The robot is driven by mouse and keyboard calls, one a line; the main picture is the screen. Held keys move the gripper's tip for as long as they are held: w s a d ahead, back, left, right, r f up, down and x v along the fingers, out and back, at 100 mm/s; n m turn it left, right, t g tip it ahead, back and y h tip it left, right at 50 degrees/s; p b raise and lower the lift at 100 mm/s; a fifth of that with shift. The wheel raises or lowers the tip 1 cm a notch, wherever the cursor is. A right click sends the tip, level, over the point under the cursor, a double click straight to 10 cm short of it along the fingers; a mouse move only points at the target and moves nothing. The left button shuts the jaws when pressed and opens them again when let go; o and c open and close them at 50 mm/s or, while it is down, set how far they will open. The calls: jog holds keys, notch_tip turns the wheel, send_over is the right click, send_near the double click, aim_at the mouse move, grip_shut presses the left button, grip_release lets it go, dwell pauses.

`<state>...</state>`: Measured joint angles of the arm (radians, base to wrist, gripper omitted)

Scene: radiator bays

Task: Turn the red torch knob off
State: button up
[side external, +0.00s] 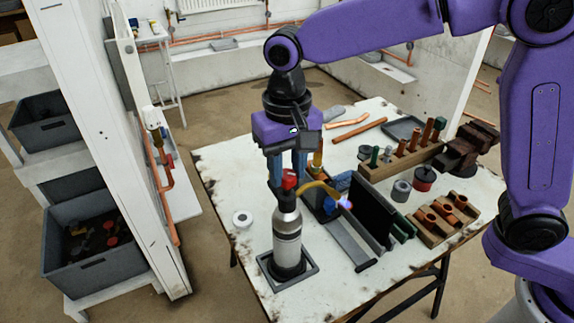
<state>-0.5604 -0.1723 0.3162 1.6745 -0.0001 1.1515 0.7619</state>
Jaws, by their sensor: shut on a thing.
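The torch (288,235) is a grey and white bottle standing upright in a square grey holder (288,284) at the front left of the table. Its red knob (289,179) sits at the top of the bottle. A curved brass tube (322,190) runs right from the top, and a small blue-violet flame with an orange tinge (345,202) glows at its end. My gripper (287,178) points straight down above the torch, its blue fingers at the red knob and shut on it. The fingertips are partly hidden behind the knob and bottle top.
A dark upright panel (372,212) stands right of the flame. Wooden racks with copper fittings (436,219) and a dark vise (470,150) fill the table's right side. The table's left edge is mostly clear.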

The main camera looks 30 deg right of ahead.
aim_at(287, 173)
jog(key=m, duration=0.4)
jog(key=shift+m, duration=2.2)
jog(key=o, duration=1.1)
jog(key=shift+c, duration=0.2)
jog(key=shift+r, duration=0.1)
notch_tip(287, 173, up, 17)
jog(key=shift+r, duration=0.15)
